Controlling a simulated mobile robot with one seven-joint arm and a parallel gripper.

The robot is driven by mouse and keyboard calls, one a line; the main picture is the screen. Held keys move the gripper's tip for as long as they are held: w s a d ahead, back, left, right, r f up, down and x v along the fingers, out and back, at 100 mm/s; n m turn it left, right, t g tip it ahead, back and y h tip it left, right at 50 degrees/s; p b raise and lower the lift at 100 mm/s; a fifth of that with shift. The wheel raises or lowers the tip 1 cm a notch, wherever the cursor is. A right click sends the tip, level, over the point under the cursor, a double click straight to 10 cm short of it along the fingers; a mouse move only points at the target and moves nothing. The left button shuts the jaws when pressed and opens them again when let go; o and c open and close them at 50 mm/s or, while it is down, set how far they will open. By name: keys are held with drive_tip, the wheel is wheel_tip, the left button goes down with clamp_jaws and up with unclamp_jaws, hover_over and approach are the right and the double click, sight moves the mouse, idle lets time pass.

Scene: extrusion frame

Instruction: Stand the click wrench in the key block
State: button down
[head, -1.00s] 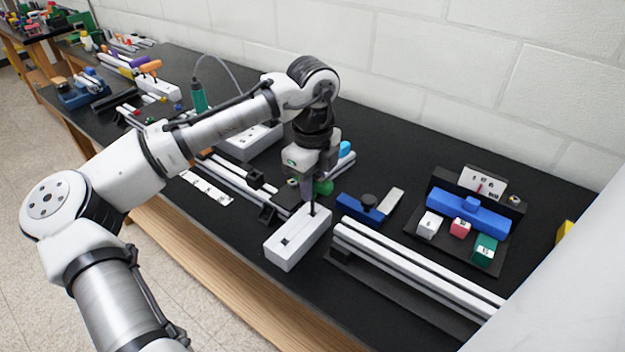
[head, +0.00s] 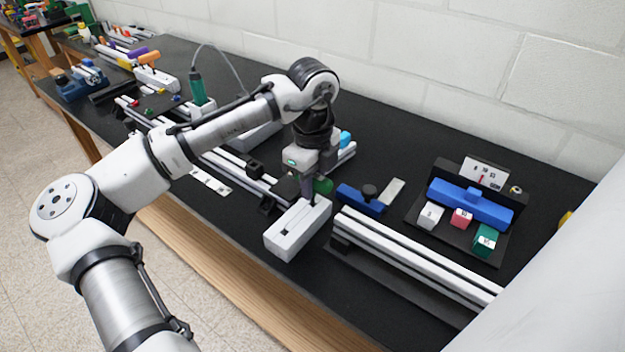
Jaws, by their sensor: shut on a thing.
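The key block (head: 284,243) is a long white block with dark slots in its top, near the front edge of the bench. My gripper (head: 309,194) is above the far end of this block, pointing down. A thin dark shaft reaches down from the fingers to the block's top at the far end. The fingers hide much of the wrench. I cannot tell how deep the shaft sits in a hole.
Pale extrusion rails (head: 415,255) lie just right of the block, and more rails (head: 235,175) run to its left. A blue tool with a black knob (head: 368,196) lies behind. A dark stand with a blue bar (head: 468,205) and small coloured blocks is at the right.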

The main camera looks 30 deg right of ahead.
drive_tip(key=c, duration=1.1)
unclamp_jaws()
